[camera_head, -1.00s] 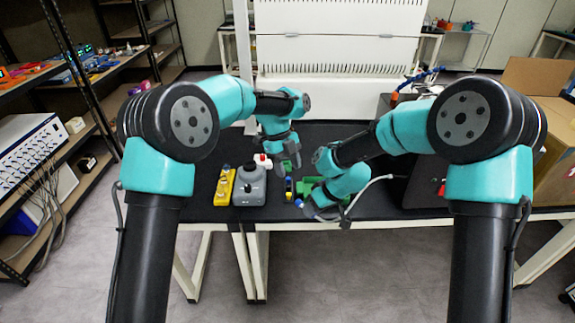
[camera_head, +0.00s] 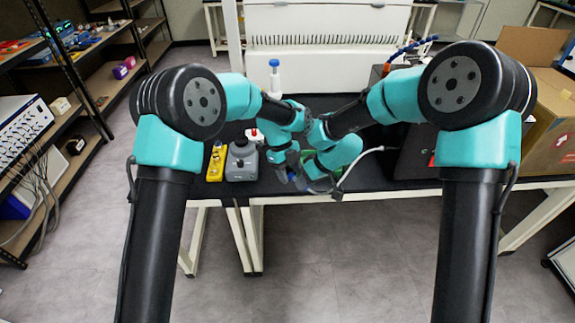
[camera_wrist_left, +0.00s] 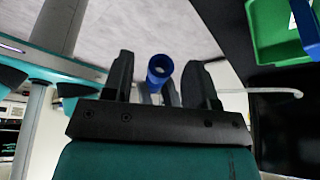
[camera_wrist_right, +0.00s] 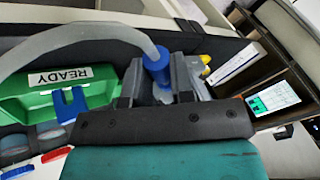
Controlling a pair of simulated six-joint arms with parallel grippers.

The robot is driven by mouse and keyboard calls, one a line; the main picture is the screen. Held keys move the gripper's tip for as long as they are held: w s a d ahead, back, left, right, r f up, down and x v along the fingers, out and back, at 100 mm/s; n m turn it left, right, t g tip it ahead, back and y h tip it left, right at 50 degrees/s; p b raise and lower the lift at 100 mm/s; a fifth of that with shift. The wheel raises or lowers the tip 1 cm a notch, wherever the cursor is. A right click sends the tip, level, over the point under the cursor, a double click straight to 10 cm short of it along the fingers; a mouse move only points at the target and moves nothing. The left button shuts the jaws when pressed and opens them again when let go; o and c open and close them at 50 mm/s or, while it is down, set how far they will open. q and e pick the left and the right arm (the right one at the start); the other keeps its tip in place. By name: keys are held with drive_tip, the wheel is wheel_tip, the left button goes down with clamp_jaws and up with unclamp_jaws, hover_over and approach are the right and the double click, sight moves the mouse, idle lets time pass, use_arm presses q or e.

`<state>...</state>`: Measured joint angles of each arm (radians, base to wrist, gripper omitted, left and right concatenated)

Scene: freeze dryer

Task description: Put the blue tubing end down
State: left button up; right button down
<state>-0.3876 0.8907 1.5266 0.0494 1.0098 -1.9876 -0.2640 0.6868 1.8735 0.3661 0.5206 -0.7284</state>
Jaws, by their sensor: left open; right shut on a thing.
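The blue tubing end (camera_wrist_right: 157,62) is in my right gripper (camera_wrist_right: 157,88), which is shut on it. Its pale tube arches away to the left in the right wrist view. My left gripper (camera_wrist_left: 158,75) is open; the round blue opening of the tubing end (camera_wrist_left: 159,70) shows between its fingers in the left wrist view. I cannot tell whether they touch it. In the head view both grippers are close together above the table's front edge, largely hidden by my arms. A green holder labelled READY (camera_wrist_right: 40,100) with a blue fork-shaped clip (camera_wrist_right: 69,104) lies beside my right gripper.
A yellow device (camera_head: 216,162) and a grey machine (camera_head: 241,162) stand left of the grippers on the black table (camera_head: 390,187). A bottle with a blue cap (camera_head: 274,78) stands farther back. A black box (camera_head: 408,150) is at right. Shelving stands at far left.

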use_arm(q)
drive_tip(key=c, duration=0.9)
clamp_jaws()
use_arm(e)
drive_tip(key=c, duration=0.9)
unclamp_jaws()
drive_tip(key=v, duration=1.2)
